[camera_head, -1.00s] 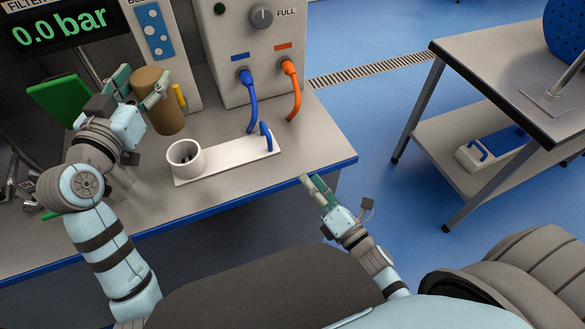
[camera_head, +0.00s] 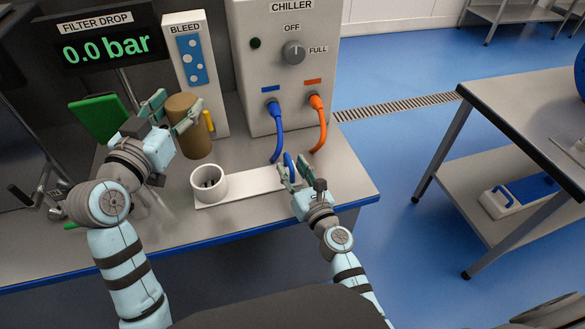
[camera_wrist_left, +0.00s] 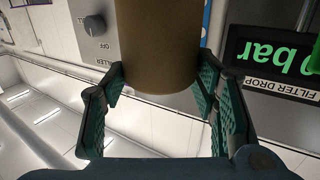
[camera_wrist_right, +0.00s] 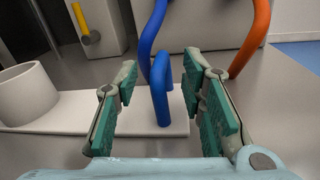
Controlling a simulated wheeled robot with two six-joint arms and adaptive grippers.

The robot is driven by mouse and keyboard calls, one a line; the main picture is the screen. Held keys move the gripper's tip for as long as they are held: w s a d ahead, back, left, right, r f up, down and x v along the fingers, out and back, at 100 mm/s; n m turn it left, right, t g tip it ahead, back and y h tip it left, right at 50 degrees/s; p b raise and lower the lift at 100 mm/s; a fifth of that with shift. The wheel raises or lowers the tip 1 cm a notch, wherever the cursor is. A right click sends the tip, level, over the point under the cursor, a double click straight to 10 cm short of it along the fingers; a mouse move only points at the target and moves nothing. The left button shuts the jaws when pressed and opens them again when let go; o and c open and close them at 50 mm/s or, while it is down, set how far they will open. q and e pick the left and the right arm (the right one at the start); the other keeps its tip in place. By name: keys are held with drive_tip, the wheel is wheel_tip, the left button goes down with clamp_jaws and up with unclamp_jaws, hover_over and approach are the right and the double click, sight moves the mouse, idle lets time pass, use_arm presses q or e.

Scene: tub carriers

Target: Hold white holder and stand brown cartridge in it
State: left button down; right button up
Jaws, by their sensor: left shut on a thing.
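The brown cartridge (camera_head: 186,128) is upright at the left in the head view. My left gripper (camera_head: 172,112) is shut on it; it also fills the top of the left wrist view (camera_wrist_left: 160,50). The white holder is a cup (camera_head: 212,182) on a flat white base plate (camera_head: 250,181) with a blue loop handle (camera_head: 289,168) at its right end. The cup shows dark prongs inside. My right gripper (camera_head: 296,172) is open at the handle. In the right wrist view the handle (camera_wrist_right: 162,90) stands between the open fingers; contact is not visible.
The chiller box (camera_head: 285,65) with blue (camera_head: 277,130) and orange (camera_head: 320,125) hoses stands behind the holder. The bleed panel (camera_head: 195,70) with a yellow lever (camera_head: 209,121) is behind the cartridge. The bench's blue front edge (camera_head: 250,228) is close. Another table (camera_head: 530,110) stands right.

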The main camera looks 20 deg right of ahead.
drive_tip(key=shift+w, duration=0.35)
drive_tip(key=shift+c, duration=0.3)
clamp_jaws()
